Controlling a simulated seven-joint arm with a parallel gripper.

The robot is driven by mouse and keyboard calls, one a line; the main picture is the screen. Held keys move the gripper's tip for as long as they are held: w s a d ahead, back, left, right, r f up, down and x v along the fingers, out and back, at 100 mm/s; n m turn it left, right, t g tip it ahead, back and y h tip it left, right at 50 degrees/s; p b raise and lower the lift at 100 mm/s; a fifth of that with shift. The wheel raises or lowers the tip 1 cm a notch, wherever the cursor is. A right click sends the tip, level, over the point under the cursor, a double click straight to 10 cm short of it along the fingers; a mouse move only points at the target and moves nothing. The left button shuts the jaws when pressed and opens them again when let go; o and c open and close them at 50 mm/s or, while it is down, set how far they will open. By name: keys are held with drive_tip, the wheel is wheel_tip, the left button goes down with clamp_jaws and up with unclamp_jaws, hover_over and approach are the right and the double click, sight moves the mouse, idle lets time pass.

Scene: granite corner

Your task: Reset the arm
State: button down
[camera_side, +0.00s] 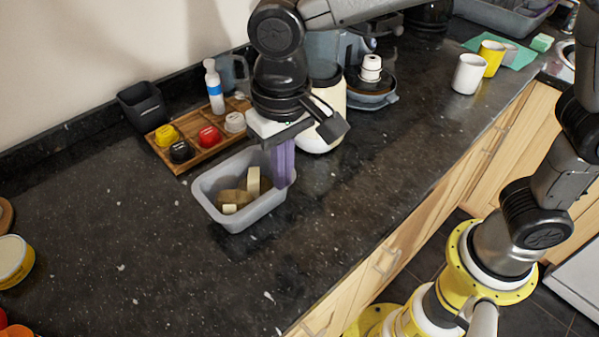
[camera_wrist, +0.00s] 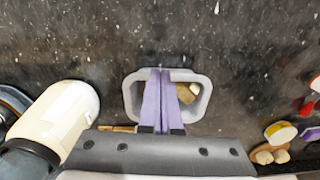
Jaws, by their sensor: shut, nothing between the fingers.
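My gripper (camera_side: 283,160) points down with its purple fingers shut and nothing between them. It is above the right end of the grey tub (camera_side: 239,224) in the side view; I cannot tell whether the fingertips touch or sit apart from its rim. In the wrist view the fingers of my gripper (camera_wrist: 157,102) cover the left part of the tub (camera_wrist: 205,98). The tub stands on the dark countertop and holds a few tan and cream pieces (camera_side: 253,180).
A wooden tray (camera_side: 206,154) with coloured capsules and a white-blue bottle (camera_side: 214,88) stands behind the tub. A black bin (camera_side: 143,106) is at the back left. A cream appliance (camera_side: 325,95) is close behind my gripper. Mugs (camera_side: 468,74) stand far right. The front-left counter (camera_side: 130,250) is mostly clear.

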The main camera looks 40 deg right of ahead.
drive_tip(key=s+d+r+m+t, duration=0.15)
drive_tip(key=d+r, duration=0.25)
drive_tip(key=d, duration=0.4)
drive_tip(key=s+d+r+m+t, duration=0.1)
drive_tip(key=d+r+m+t, duration=0.1)
drive_tip(key=d+r, duration=0.5)
drive_tip(key=s+d+f+n+t, duration=0.2)
drive_tip(key=s+d+f+n, duration=0.2)
drive_tip(key=s+d+f, duration=0.3)
drive_tip(key=s+d, duration=0.3)
drive_tip(key=s, duration=0.1)
drive_tip(key=shift+s+f, duration=0.3)
drive_tip(key=shift+f, duration=0.05)
drive_tip(key=shift+d, duration=0.1)
